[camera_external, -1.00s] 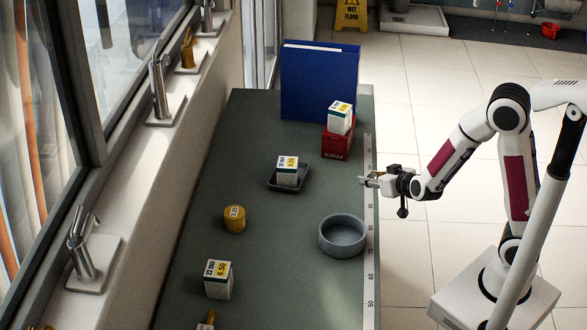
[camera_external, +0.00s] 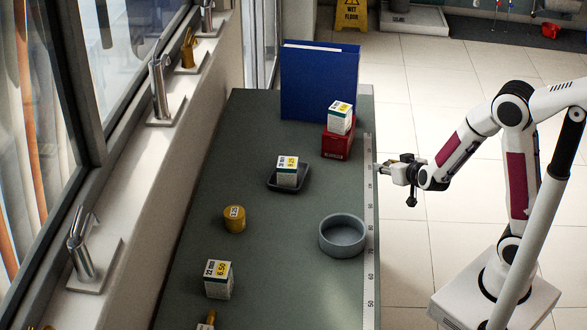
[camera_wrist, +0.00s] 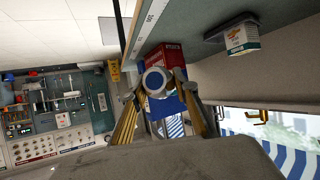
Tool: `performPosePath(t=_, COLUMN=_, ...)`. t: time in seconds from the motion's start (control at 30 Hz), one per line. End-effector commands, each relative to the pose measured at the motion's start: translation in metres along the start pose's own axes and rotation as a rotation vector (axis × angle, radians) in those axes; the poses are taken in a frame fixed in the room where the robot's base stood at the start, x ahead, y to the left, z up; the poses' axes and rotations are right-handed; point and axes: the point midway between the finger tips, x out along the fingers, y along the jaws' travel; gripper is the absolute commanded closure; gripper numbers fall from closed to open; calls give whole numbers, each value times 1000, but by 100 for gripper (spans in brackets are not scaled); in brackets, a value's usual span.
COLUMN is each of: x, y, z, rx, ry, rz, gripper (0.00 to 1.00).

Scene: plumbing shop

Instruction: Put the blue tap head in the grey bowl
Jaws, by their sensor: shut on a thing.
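The grey bowl (camera_external: 342,248) stands on the green bench near its right edge, beside the ruler strip, and looks empty. My gripper (camera_external: 383,169) is just off the bench's right edge, farther back than the bowl and raised. In the wrist view my gripper (camera_wrist: 156,84) is shut on a small round piece with a pale rim and bluish face, which I take to be the blue tap head (camera_wrist: 155,80). In the external view the held piece is too small to make out clearly.
A small dark tray (camera_external: 273,184) holds a white-yellow box (camera_external: 288,169). A red box (camera_external: 337,144) with another box on top stands before a blue binder (camera_external: 320,80). A yellow round piece (camera_external: 235,219) and a price-marked box (camera_external: 218,279) are left of the bowl.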

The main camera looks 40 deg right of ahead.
Motion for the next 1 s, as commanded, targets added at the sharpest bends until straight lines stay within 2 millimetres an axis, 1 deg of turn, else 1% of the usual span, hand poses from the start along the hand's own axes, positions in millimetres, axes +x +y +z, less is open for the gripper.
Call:
performPosePath(t=0.17, x=-1, y=-3, z=0, rx=-3, ry=0, rz=-6, gripper=96)
performPosePath(t=0.27, x=-2, y=-10, z=2, rx=-11, ry=-1, rz=-18, gripper=96)
performPosePath(t=0.37, x=-5, y=-21, z=7, rx=-25, ry=-6, rz=-37, gripper=96)
performPosePath(t=0.47, x=-8, y=-37, z=13, rx=-45, ry=-13, rz=-65, gripper=96)
performPosePath(t=0.57, x=-12, y=-59, z=19, rx=-70, ry=-16, rz=-103, gripper=96)
performPosePath(t=0.67, x=-16, y=-86, z=25, rx=-104, ry=-16, rz=-153, gripper=96)
performPosePath(t=0.87, x=-30, y=-148, z=37, rx=-181, ry=-10, rz=-272, gripper=96)
performPosePath(t=0.9, x=-33, y=-162, z=39, rx=-197, ry=-8, rz=-300, gripper=96)
performPosePath(t=1.0, x=-43, y=-193, z=47, rx=-235, ry=-6, rz=-365, gripper=96)
